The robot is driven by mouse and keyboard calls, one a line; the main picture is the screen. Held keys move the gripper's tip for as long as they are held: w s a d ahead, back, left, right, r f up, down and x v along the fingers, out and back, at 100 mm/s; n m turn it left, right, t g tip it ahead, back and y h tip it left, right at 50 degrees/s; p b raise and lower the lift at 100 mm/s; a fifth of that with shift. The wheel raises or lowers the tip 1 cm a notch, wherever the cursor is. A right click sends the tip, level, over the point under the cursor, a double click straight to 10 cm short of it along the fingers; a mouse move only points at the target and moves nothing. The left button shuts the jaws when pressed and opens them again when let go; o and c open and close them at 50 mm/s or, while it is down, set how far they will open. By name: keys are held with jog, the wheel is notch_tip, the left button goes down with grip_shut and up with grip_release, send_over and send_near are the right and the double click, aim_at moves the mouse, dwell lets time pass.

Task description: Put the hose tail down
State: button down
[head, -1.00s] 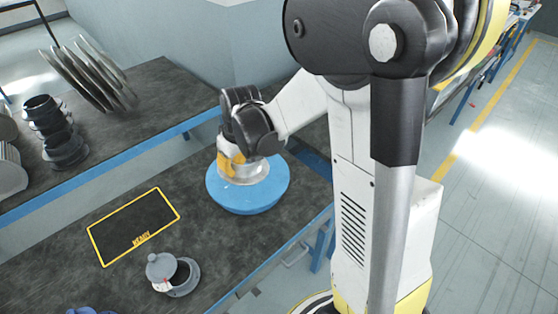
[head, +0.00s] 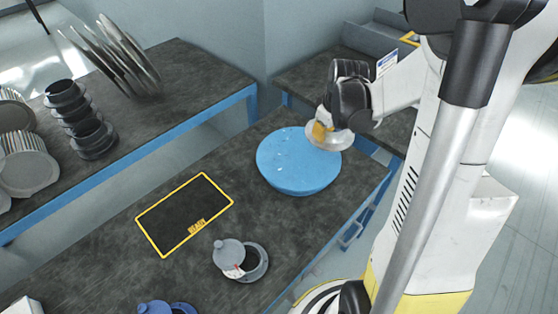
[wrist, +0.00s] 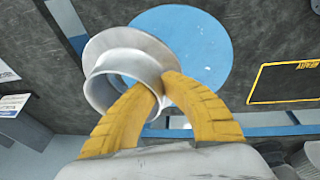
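The hose tail (head: 334,141) is a shiny, pale metal tube with a wide flange. It is in my gripper (head: 319,128), over the right back edge of the round blue turntable-like disc (head: 292,166) in the head view. In the wrist view the hose tail (wrist: 128,52) is tilted, its flange toward the blue disc (wrist: 198,32). The yellow fingers of my gripper (wrist: 162,86) close on its wall, one across the open end and one outside. It looks raised off the disc, but the gap is hard to judge.
A yellow-framed mat marked READY (head: 160,226) lies empty on the dark bench. A grey lidded fitting (head: 258,264) stands near the front edge, and blue parts (head: 157,307) at the bottom. Black bellows (head: 75,112) and metal discs (head: 118,62) are on the left bench.

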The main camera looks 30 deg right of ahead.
jog(key=w+a+f+b, duration=0.1)
jog(key=a+f, duration=0.1)
jog(key=a, duration=0.1)
jog(key=w+a+f+b, duration=0.1)
jog(key=w+a+f, duration=0.1)
jog(key=a, duration=0.1)
jog(key=w+a+f+b, duration=0.1)
jog(key=a+f+b, duration=0.1)
jog(key=a+f, duration=0.1)
jog(key=shift+w+a+f, duration=0.1)
jog(key=shift+w+a, duration=0.2)
jog(key=shift+a, duration=0.1)
notch_tip(320, 180, down, 4)
jog(key=shift+b, duration=1.15)
jog(key=c, duration=1.6)
grip_release()
